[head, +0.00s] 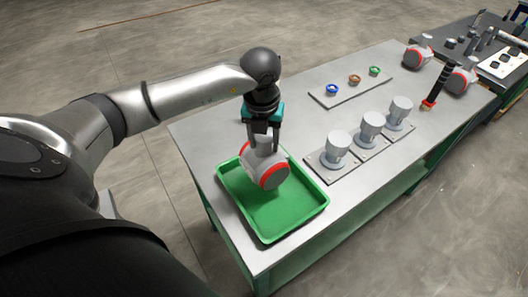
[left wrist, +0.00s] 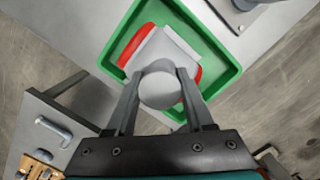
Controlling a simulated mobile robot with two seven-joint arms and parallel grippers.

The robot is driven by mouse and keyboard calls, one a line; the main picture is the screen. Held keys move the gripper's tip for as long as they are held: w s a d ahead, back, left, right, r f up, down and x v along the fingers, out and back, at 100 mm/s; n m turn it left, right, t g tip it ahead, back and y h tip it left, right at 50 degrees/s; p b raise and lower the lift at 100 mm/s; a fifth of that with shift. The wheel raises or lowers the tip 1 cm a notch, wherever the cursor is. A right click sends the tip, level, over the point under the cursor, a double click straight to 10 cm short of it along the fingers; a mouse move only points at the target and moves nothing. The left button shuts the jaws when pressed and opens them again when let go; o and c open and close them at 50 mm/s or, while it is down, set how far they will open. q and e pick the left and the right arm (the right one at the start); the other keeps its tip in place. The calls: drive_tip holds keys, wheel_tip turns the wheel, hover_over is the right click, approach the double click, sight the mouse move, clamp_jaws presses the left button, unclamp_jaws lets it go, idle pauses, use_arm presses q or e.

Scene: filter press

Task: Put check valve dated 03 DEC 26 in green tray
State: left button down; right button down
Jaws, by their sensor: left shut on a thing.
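My left gripper (head: 264,130) is shut on a grey check valve (head: 259,158) with red rims, over the far part of the green tray (head: 302,223). In the left wrist view the fingers (left wrist: 159,92) close on the valve's round grey neck, and the valve body (left wrist: 165,48) shows with red on both sides, inside the outline of the green tray (left wrist: 228,78). I cannot tell whether the valve touches the tray floor. No date is readable on it. Two similar grey and red valves, one (head: 417,55) and another (head: 460,80), stand at the table's far right end. My right gripper is not in view.
Right of the tray, several grey cylinders (head: 337,146) stand on square plates. A plate (head: 350,88) with blue, orange and green rings lies behind them. The tray's front floor is clear.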

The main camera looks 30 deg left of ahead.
sight(264, 154)
use_arm(q)
drive_tip(key=shift+f, duration=2.15)
drive_tip(key=shift+f, duration=0.15)
drive_tip(key=shift+c, duration=1.4)
unclamp_jaws()
drive_tip(key=shift+r, duration=0.35)
drive_tip(key=r, duration=0.3)
drive_tip(key=s+r, duration=0.1)
drive_tip(key=r, duration=0.7)
drive_tip(key=shift+s+d+r, duration=0.25)
drive_tip(key=shift+d, duration=0.05)
